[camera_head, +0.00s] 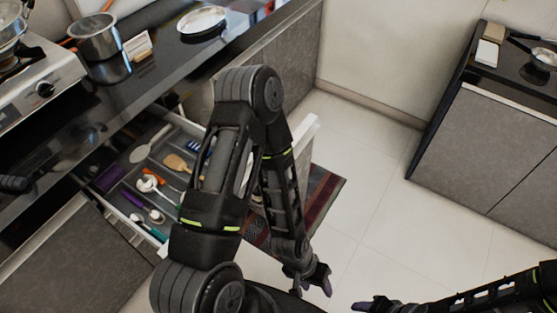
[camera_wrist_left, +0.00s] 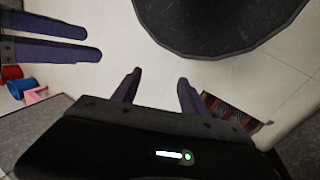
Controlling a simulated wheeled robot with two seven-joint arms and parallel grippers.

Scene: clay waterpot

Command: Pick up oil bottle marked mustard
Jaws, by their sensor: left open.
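I see no oil bottle marked mustard in either view. My left gripper (camera_head: 318,284) hangs low over the floor in the head view, beyond the open drawer. In the left wrist view its two purple fingers (camera_wrist_left: 158,78) stand apart with only floor tiles between them. It is open and empty. My right gripper (camera_head: 372,305) is at the bottom of the head view. Its purple fingers also show at the left of the left wrist view (camera_wrist_left: 65,42), with a gap between them and nothing held.
An open drawer (camera_head: 205,132) holds several utensils. The dark counter (camera_head: 150,72) carries a steel pot (camera_head: 96,38), a plate (camera_head: 202,22) and a stove (camera_head: 40,82). Another counter (camera_head: 485,150) stands right. A rug (camera_head: 325,195) lies on the floor. Red and blue objects (camera_wrist_left: 14,82) show left.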

